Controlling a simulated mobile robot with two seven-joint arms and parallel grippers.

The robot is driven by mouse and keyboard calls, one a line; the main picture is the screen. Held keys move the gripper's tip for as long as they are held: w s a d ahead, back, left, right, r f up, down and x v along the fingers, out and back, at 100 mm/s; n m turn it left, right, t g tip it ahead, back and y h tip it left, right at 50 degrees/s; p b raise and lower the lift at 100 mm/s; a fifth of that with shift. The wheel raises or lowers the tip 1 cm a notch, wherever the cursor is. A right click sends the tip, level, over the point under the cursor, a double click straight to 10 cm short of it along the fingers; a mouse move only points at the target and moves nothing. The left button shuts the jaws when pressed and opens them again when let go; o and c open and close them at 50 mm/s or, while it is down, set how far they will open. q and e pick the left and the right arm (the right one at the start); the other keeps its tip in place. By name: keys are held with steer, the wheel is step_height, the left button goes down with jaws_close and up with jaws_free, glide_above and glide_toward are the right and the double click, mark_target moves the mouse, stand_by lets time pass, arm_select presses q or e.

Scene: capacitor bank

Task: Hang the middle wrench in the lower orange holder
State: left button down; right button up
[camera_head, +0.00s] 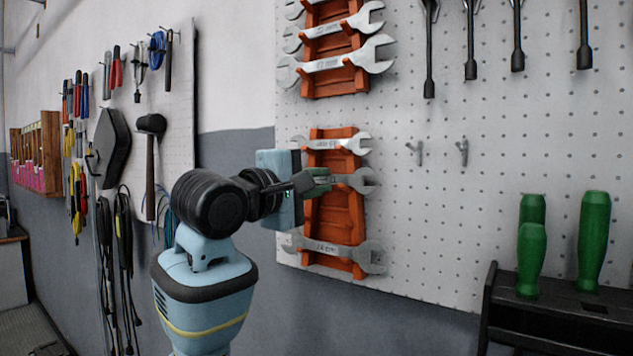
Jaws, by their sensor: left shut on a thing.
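The middle wrench (361,181) is silver and lies about level across the middle of the lower orange holder (335,211). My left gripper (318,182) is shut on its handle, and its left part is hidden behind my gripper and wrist. I cannot tell whether the wrench touches the holder or is just in front of it. A smaller wrench (338,144) sits in the holder above it, and a larger wrench (335,249) sits below it. My right gripper is not in view.
An upper orange holder (335,79) with several wrenches hangs above on the white pegboard (440,220). Two empty hooks (462,151) are to the right. Dark tools (429,60) hang at the top right. A black rack (540,318) with green-handled tools (593,240) is at the lower right.

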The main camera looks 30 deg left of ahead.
arm_select(q)
steer(key=c, duration=1.3)
jaws_free()
steer(key=shift+s+a+f, duration=0.1)
steer(key=shift+s+a, duration=0.15)
steer(key=shift+s, duration=1.05)
steer(key=shift+s+a+f, duration=0.1)
steer(key=shift+s+a, duration=0.1)
steer(key=shift+s, duration=1.05)
steer(key=shift+s+a+f, duration=0.1)
steer(key=shift+s+a, duration=0.15)
steer(key=shift+s, duration=1.05)
